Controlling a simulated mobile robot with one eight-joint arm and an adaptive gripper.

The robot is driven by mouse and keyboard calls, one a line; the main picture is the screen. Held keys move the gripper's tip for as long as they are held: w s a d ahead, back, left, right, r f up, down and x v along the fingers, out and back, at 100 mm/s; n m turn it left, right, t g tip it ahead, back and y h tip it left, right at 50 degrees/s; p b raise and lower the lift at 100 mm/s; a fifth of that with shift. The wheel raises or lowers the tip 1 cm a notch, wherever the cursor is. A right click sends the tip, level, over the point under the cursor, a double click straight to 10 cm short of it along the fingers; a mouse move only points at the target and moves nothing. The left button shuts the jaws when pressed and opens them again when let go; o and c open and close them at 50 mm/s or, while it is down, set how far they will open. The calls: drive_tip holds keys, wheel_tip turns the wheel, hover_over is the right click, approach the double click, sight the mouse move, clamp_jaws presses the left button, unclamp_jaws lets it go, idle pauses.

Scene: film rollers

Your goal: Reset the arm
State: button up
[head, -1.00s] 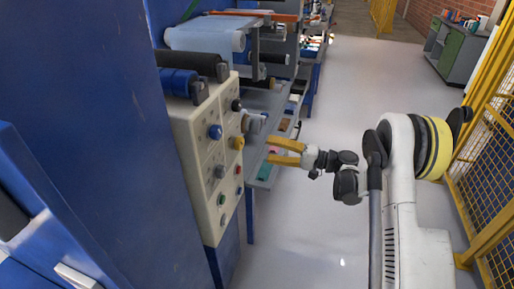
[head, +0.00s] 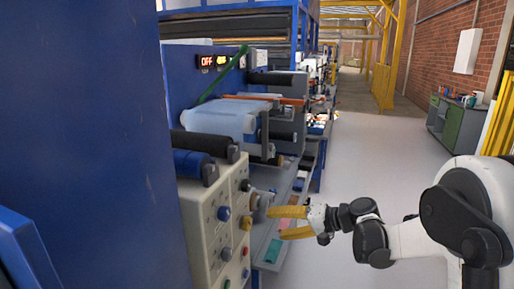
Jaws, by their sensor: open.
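My gripper (head: 284,222) has yellow fingers that are spread open with nothing between them. It points left, just right of a beige control panel (head: 212,222) with several coloured knobs and buttons. A gap seems to show between the fingertips and the panel, though the distance in depth is hard to judge. My arm reaches in from the lower right, folded, with its white and black links in view.
A large blue machine (head: 85,120) fills the left side. Film rollers (head: 212,120) and a grey shelf stand beyond the panel. A grey floor aisle (head: 375,150) is free. A green cabinet (head: 450,122) and brick wall (head: 436,60) are at right.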

drive_tip(key=s+d+h, duration=0.4)
drive_tip(key=s, duration=0.6)
drive_tip(key=s+d+r+n+t+h, duration=0.1)
drive_tip(key=s+d+h, duration=0.3)
drive_tip(key=s, duration=0.6)
drive_tip(key=s+d+r+n+h, duration=0.1)
drive_tip(key=s+d+h, duration=0.3)
drive_tip(key=s, duration=0.6)
drive_tip(key=shift+d, duration=0.15)
drive_tip(key=shift+o, duration=0.6)
